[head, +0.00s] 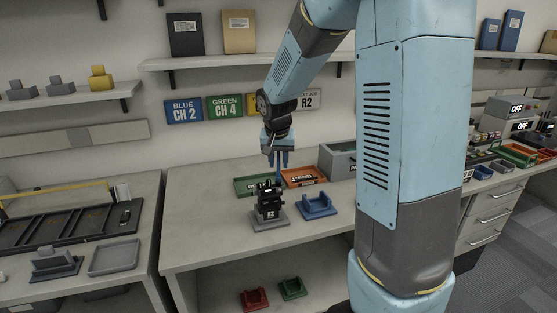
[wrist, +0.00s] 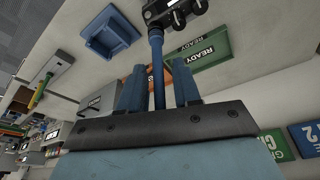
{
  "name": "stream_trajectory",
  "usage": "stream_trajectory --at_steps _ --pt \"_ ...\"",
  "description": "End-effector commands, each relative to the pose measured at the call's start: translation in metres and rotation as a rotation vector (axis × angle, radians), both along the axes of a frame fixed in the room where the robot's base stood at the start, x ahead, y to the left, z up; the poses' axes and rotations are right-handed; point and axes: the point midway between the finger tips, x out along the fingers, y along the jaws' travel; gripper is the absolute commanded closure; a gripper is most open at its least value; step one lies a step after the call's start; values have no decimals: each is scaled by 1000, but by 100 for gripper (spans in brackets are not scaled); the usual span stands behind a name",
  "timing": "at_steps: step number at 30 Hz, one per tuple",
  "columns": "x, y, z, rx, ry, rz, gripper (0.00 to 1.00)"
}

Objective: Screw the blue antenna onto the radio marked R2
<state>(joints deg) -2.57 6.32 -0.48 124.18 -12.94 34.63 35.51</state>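A black radio (head: 268,198) stands upright in a grey cradle (head: 270,222) on the middle table. Its label is too small to read. The blue antenna (wrist: 157,65) runs from the top of the radio (wrist: 175,12) to between my gripper's fingers; their ends meet in the picture, but I cannot tell if the thread is seated. My gripper (head: 278,161) is above the radio, pointing down. In the wrist view its two blue fingers (wrist: 158,90) stand on either side of the antenna with a narrow gap on each side.
An empty blue cradle (head: 318,206) stands right of the radio. Behind are a green READY tray (head: 259,184) and an orange tray (head: 303,177), with a grey bin (head: 338,160) beside them. Red (head: 254,299) and green (head: 292,288) cradles are on the lower shelf. A wall sign reads R2 (head: 308,100).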

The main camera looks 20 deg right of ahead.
Motion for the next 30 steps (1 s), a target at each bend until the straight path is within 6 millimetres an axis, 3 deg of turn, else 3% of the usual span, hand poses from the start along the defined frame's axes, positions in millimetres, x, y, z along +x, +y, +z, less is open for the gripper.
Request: stream_trajectory --at_steps 10,20,30 --pt "0 0 0 0 0 0 100" --pt "0 0 0 1 1 -34 100" --pt "-1 -1 0 -1 1 -298 100"
